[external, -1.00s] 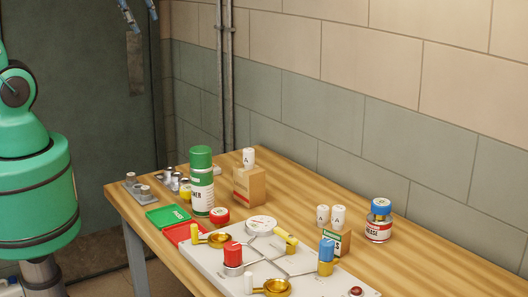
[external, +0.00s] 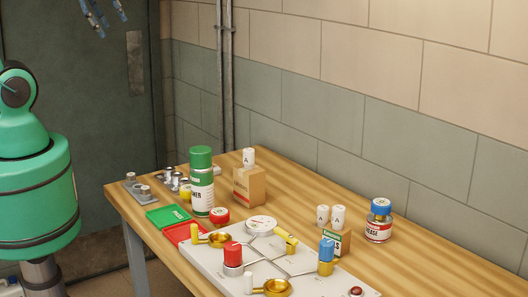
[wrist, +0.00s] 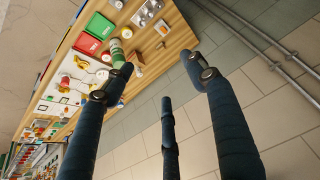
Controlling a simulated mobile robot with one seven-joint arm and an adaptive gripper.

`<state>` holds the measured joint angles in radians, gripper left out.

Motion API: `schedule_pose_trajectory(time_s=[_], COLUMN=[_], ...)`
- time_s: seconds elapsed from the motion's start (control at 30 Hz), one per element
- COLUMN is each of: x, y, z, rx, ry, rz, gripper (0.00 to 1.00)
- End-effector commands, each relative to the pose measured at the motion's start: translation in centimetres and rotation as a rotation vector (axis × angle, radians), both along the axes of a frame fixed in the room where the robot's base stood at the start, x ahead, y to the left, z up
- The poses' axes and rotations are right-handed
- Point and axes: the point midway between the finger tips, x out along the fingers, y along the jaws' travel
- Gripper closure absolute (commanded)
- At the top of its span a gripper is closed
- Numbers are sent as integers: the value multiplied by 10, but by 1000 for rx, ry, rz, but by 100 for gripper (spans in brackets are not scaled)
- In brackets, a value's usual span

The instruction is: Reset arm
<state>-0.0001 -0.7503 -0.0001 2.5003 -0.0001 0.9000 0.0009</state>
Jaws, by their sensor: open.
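My gripper (external: 105,15) is at the top left of the external view, high above and to the left of the table, in front of the dark door. Its fingers are spread apart with nothing between them. In the wrist view my gripper (wrist: 165,85) shows its dark blue fingers apart and empty, with the wall and the tilted table beyond. Part of the arm lies outside the external view.
The wooden table (external: 420,262) holds a white valve board (external: 205,262), a green-capped can (external: 201,182), a cardboard box (external: 249,187), a blue-lidded jar (external: 379,221), and green and red trays. Vertical pipes (external: 224,80) run along the wall. The space around my gripper is clear.

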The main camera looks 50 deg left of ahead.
Motion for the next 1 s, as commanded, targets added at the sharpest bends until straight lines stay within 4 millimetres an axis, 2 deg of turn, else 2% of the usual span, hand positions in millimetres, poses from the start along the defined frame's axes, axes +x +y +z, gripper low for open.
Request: schedule_pose_trajectory(time_s=[0.27, 0.7, 0.83, 1.0], x=[0, 0, 0, 0], y=[0, 0, 0, 0], z=[-29, -107, -122, -129], rx=[0, 0, 0, 0], ry=[0, 0, 0, 0], rz=[0, 1, 1, 1], gripper=[43, 43, 43, 43])
